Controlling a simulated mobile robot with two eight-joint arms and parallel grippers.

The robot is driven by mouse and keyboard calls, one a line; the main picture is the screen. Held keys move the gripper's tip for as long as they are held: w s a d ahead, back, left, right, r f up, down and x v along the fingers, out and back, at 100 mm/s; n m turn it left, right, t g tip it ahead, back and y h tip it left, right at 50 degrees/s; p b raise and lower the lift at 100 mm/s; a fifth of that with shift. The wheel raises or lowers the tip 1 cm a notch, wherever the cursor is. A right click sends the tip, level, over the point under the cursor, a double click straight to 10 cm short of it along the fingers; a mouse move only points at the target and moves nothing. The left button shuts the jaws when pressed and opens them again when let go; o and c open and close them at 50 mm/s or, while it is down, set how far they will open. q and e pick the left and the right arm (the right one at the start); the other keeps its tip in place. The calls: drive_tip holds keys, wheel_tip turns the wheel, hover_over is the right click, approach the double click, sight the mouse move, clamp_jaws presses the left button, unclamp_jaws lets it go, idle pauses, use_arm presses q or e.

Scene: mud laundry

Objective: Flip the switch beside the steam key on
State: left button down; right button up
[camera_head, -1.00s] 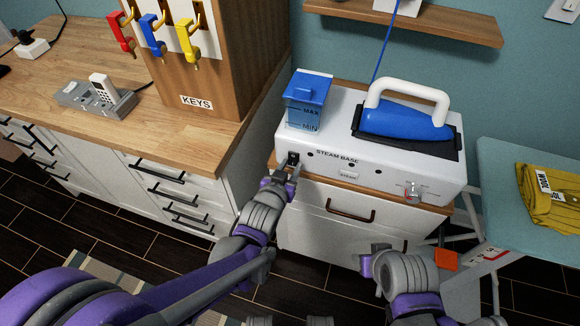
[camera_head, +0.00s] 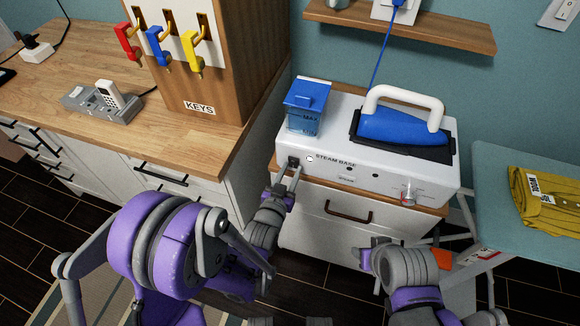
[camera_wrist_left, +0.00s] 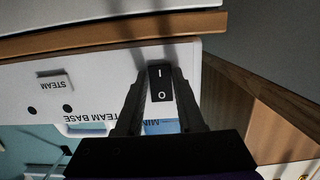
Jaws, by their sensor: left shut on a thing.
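The white steam base (camera_head: 318,172) stands on a wood-topped cabinet. Its black rocker switch (camera_head: 293,161) is at the left end of the front. The steam key (camera_head: 347,180), a small button marked STEAM, is further right. In the left wrist view the switch (camera_wrist_left: 160,83) shows I and O marks, and the steam key (camera_wrist_left: 54,85) appears upside down. My left gripper (camera_head: 288,177) is at the switch, its fingers on either side of it and shut on it. Which side is pressed in is unclear. My right gripper (camera_head: 366,257) hangs low before the cabinet; its fingers are unclear.
A blue iron (camera_head: 405,125) and a blue water tank (camera_head: 306,105) sit on the base. A red-tipped knob (camera_head: 408,198) is at its front right. A key rack (camera_head: 215,75) stands on the left counter. An ironing board (camera_head: 490,190) with yellow cloth is at right.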

idle(0.4)
use_arm(q)
drive_tip(key=c, duration=0.5)
unclamp_jaws()
drive_tip(key=b+v, duration=0.3)
drive_tip(key=v, duration=0.7)
drive_tip(key=shift+s+a+b, duration=0.15)
drive_tip(key=shift+s+b, duration=0.2)
drive_tip(key=shift+s, duration=0.05)
